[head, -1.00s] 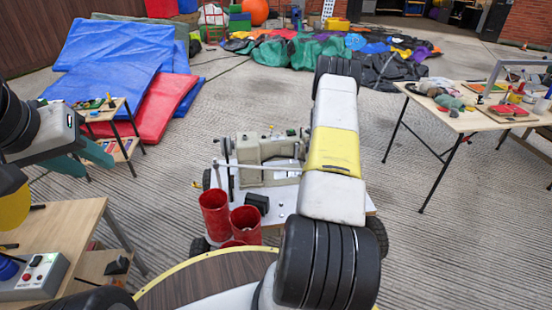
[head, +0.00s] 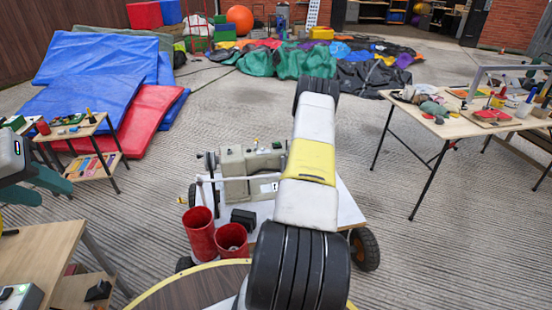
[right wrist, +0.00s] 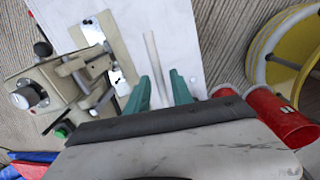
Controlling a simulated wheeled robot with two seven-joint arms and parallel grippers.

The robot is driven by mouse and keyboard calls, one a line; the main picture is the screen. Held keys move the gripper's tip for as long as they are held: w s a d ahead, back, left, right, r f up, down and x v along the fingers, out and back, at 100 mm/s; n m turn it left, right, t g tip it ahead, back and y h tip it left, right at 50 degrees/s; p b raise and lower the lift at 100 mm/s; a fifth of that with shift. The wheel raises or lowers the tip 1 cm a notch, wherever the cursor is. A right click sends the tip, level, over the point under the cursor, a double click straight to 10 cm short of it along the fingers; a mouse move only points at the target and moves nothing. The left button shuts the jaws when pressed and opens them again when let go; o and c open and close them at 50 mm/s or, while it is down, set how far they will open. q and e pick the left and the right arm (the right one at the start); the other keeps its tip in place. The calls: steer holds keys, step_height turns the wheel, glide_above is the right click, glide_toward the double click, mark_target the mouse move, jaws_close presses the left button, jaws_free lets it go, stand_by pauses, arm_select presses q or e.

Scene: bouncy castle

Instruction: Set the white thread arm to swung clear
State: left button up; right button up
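The white thread arm (head: 236,179) is a thin pale bar across the front of the beige sewing machine (head: 250,165) in the head view. In the right wrist view the white bar (right wrist: 153,58) runs between the two teal fingers of my right gripper (right wrist: 160,76). These fingers are apart, with a gap on each side of the bar. My right arm hides the right gripper in the head view. My left gripper (head: 38,188) is at the left edge of the head view, its teal fingers apart and empty, far from the machine.
The machine stands on a white wheeled cart (head: 347,210). Wooden tables stand at left (head: 40,250) and right (head: 460,130). Blue and red mats (head: 95,105) lie behind. Paved floor is free between them.

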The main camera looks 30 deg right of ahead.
steer(key=shift+r, duration=0.15)
step_height(320, 180, up, 8)
steer(key=shift+s+a+f, duration=0.15)
steer(key=shift+s+f, duration=0.05)
steer(key=shift+s, duration=0.05)
stand_by(0.3)
stand_by(0.3)
